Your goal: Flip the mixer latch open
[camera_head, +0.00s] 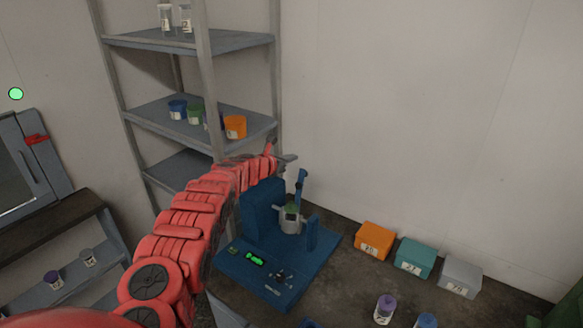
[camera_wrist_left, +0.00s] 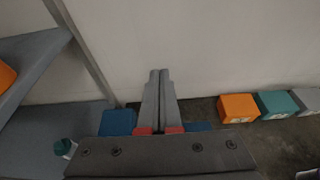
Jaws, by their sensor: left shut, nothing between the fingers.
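The blue mixer (camera_head: 253,215) stands on the dark table, with a blue base plate and upright blocks. A grey cup (camera_head: 291,222) with a greenish top sits between its uprights. A thin blue arm (camera_head: 301,182), possibly the latch, stands up behind the cup. My left gripper (camera_head: 290,158) is shut and empty, above the mixer's tall block and just left of the thin arm's top. Whether they touch is unclear. In the left wrist view my closed fingers (camera_wrist_left: 159,73) point at the wall, and blue mixer parts (camera_wrist_left: 118,122) show partly hidden behind the gripper body. My right gripper is out of view.
Orange (camera_head: 375,240), teal (camera_head: 415,257) and grey (camera_head: 460,274) boxes stand right of the mixer. A purple-lidded jar (camera_head: 385,308) is at the front. A metal shelf rack (camera_head: 190,42) with cups rises behind my left arm. The wall is close behind the mixer.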

